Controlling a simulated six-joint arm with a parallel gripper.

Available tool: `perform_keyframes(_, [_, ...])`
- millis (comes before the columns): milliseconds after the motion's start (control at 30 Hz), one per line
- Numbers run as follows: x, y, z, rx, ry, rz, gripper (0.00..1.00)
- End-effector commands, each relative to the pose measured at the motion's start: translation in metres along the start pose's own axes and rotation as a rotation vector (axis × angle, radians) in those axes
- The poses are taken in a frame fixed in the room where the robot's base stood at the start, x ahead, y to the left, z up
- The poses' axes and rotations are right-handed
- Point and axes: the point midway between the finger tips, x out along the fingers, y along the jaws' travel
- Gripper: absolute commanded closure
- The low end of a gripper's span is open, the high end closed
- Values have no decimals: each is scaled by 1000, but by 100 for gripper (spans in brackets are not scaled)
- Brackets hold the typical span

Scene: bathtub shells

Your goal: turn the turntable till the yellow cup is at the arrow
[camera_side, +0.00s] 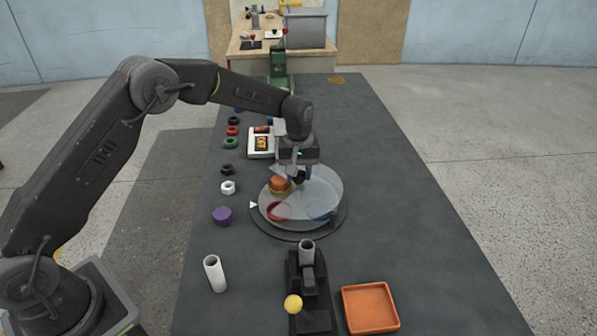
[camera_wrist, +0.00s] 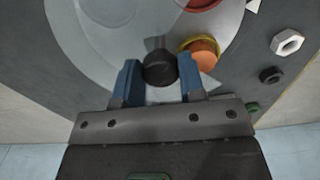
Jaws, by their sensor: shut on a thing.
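The turntable (camera_side: 300,228) is a round pale, see-through disc on a dark base. A white arrow (camera_side: 253,205) lies at its left edge, pointing at the disc. The yellow cup (camera_side: 275,191), topped with something orange, stands at the disc's back left, beyond the arrow; it also shows in the wrist view (camera_wrist: 216,58). A red round piece (camera_side: 279,211) sits nearer the arrow, and a blue one (camera_side: 320,213) at the front right. My gripper (camera_side: 298,180) is shut on a dark knob (camera_wrist: 160,69) near the disc's back edge, between the blue fingers.
Several nuts and rings stand along the table's left side, with a purple piece (camera_side: 222,215) near the arrow. A white tube (camera_side: 214,273), a black stand (camera_side: 308,290) with a yellow ball (camera_side: 293,304) and an orange tray (camera_side: 370,307) are in front. The right side is clear.

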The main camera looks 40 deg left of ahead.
Motion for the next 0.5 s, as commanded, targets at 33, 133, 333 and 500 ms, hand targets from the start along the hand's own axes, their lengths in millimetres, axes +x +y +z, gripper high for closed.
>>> perform_keyframes(33, [-1,0,0,-25,-1,0,100])
perform_keyframes(133, [-1,0,0,-74,-1,0,100])
perform_keyframes(333, [-1,1,0,-174,-1,1,100])
perform_keyframes(500, [-1,1,0,-259,-1,1,100])
